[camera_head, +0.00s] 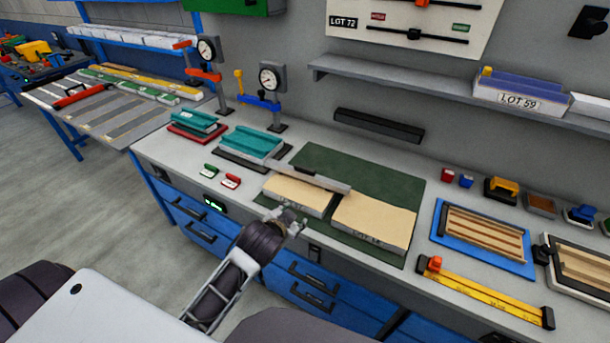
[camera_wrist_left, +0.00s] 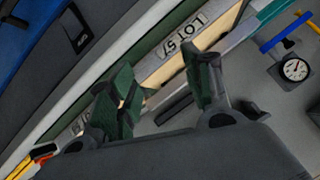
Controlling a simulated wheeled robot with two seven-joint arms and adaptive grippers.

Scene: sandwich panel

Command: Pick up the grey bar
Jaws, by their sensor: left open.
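In the left wrist view, a light grey strip (camera_wrist_left: 232,32) beside the panel marked "LOT 57" (camera_wrist_left: 190,45) looks like the same bar. My left gripper (camera_head: 292,220) is open and empty at the front of the panels, apart from the bar. Its fingers (camera_wrist_left: 160,90) stand spread in the left wrist view. My right gripper is not in view.
Teal blocks (camera_head: 250,144) sit left of the mat, with dial gauges (camera_head: 271,80) behind. Green and red clips (camera_head: 231,182) lie near the front edge. A blue tray (camera_head: 483,240) and yellow rule (camera_head: 485,291) lie to the right. A shelf (camera_head: 420,82) overhangs behind.

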